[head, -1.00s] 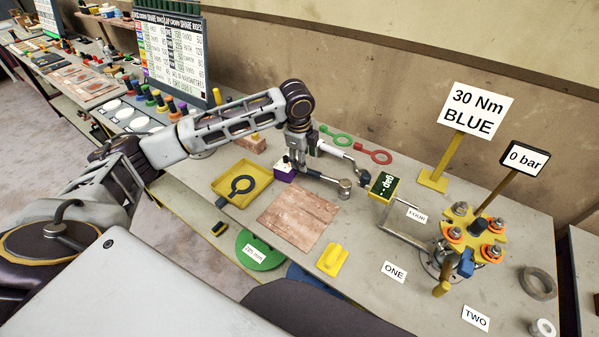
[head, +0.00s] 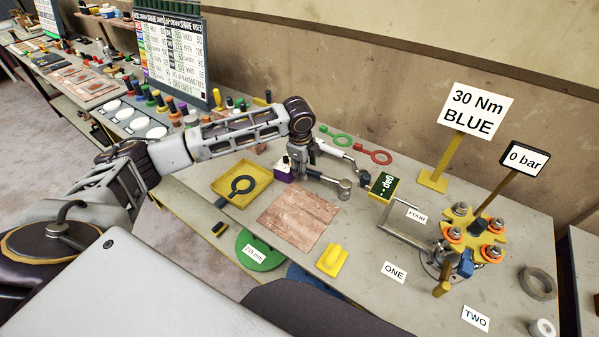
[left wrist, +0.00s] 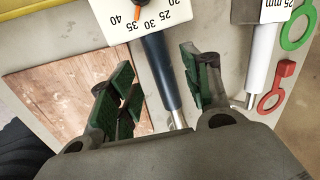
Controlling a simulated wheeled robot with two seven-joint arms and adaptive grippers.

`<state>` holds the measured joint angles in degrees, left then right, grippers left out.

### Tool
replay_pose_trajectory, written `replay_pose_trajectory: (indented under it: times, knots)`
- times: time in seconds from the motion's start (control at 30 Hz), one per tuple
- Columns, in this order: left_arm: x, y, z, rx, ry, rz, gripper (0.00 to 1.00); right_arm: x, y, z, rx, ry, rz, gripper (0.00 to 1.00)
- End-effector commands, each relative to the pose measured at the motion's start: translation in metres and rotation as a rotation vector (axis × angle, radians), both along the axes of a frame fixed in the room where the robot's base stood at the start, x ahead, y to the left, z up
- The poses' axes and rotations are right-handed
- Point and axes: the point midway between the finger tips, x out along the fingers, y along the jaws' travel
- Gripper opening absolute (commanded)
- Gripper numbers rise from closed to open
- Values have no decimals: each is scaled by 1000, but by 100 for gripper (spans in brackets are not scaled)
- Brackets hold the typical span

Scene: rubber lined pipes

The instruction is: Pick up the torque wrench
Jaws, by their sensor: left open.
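The torque wrench (head: 326,180) lies on the bench, with a steel shaft and head towards the right and a white scale box with a purple side at its left end. In the left wrist view its dark blue handle (left wrist: 161,72) runs down from the numbered scale with an orange pointer. My left gripper (head: 303,168) is low over the wrench. Its green-padded fingers (left wrist: 158,80) are open, one on each side of the handle, with visible gaps. Whether they touch the bench is unclear. My right gripper is out of view.
A white-handled tool (head: 335,149) lies close behind the wrench, beside the green ring (head: 336,136) and red ring (head: 374,152). A wooden board (head: 298,218) lies in front. A yellow tray (head: 222,183) is to the left. A bolted flange (head: 470,236) stands at the right.

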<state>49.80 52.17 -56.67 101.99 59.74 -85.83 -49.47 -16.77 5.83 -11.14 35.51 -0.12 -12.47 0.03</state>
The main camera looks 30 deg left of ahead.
Motion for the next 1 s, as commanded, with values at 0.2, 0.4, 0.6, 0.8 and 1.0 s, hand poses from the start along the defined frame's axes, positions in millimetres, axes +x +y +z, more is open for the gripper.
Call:
replay_pose_trajectory:
  times: [0.2, 0.4, 0.6, 0.8, 1.0]
  knots:
    - [7, 1, -24, -1, 3, 0, 49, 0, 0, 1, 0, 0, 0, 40]
    - [9, 2, -34, -1, 0, -1, 49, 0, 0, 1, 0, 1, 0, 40]
    - [9, 2, -35, -1, 0, -1, 49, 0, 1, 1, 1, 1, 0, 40]
    - [9, 2, -35, -1, 0, -1, 49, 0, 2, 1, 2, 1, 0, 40]
    - [9, 2, -35, -1, 0, -1, 28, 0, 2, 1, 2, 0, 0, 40]
